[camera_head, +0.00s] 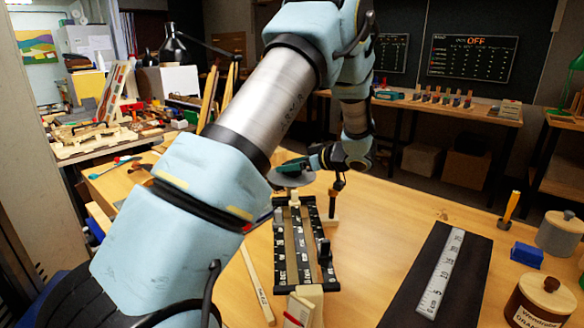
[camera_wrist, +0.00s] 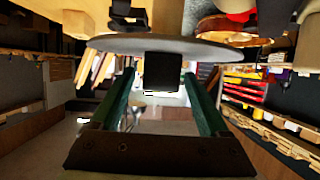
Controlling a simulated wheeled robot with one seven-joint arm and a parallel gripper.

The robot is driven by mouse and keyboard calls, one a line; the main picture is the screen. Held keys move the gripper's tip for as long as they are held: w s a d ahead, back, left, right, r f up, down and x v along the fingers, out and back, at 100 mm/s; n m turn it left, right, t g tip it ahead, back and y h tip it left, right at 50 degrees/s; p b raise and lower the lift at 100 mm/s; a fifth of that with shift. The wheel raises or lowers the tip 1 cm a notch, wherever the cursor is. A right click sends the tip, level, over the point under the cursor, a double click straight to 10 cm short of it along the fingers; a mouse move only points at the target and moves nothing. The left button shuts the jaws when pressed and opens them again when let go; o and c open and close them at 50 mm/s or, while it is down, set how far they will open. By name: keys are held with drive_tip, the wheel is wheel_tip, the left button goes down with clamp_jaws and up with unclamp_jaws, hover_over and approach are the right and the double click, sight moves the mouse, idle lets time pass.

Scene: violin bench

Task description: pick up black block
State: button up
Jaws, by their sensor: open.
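In the wrist view a small black block (camera_wrist: 162,72) lies between the two green fingers of my gripper (camera_wrist: 158,76). The fingers are open, with visible gaps on both sides of the block. The block adjoins a round grey disc (camera_wrist: 120,45), seen edge-on; this view looks upside down, so the block appears to stand on the disc. In the head view my gripper (camera_head: 293,166) is just above the grey disc (camera_head: 291,180). The block cannot be made out there, apparently hidden by the green finger.
Below the disc on the wooden bench (camera_head: 390,215) is a black frame with scales (camera_head: 281,262). A wooden post (camera_head: 331,206) stands beside it. To the right lie a black mat (camera_head: 463,282) with a steel ruler (camera_head: 441,272), a blue block (camera_head: 526,254) and a wooden-lidded jar (camera_head: 540,305).

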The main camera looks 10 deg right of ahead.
drive_tip(key=shift+c, duration=0.3)
clamp_jaws()
idle(0.3)
